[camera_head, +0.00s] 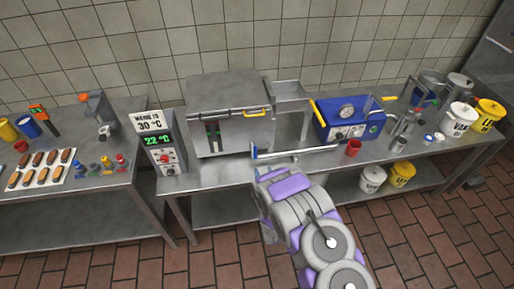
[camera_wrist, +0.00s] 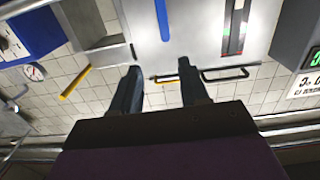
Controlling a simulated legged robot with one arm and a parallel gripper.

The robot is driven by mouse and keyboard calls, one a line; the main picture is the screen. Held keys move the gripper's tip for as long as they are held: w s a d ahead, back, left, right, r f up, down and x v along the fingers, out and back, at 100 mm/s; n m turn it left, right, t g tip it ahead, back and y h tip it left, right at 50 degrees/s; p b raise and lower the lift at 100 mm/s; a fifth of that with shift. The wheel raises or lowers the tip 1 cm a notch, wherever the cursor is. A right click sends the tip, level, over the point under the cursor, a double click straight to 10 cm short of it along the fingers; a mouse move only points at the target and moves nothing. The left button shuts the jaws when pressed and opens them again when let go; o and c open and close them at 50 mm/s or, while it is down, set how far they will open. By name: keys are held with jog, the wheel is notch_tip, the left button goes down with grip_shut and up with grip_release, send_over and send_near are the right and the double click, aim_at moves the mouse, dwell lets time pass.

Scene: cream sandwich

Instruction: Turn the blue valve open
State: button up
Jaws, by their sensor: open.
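A small blue handle (camera_head: 254,151), likely the blue valve, shows at the left end of a metal pipe in front of the steel cabinet in the head view. In the wrist view, a narrow blue bar (camera_wrist: 162,20), likely the same handle, lies at the top, beyond the gap between my fingers. My gripper (camera_wrist: 158,67) is open with nothing between its fingers, and apart from the bar in the picture. In the head view, my gripper (camera_head: 262,172) is just below the blue handle, its fingers mostly hidden.
A blue machine with a gauge (camera_head: 348,119) and a red cup (camera_head: 353,147) stand right. A display panel (camera_head: 160,140) reads 22 °C. A tray of éclairs (camera_head: 41,168) lies left.

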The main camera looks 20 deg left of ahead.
aim_at(255, 148)
jog(key=b+x, duration=0.1)
jog(key=x, duration=0.7)
jog(key=b+x, duration=0.1)
jog(key=x, duration=0.7)
jog(key=shift+a+r, duration=0.1)
jog(key=shift+a, duration=0.45)
grip_shut()
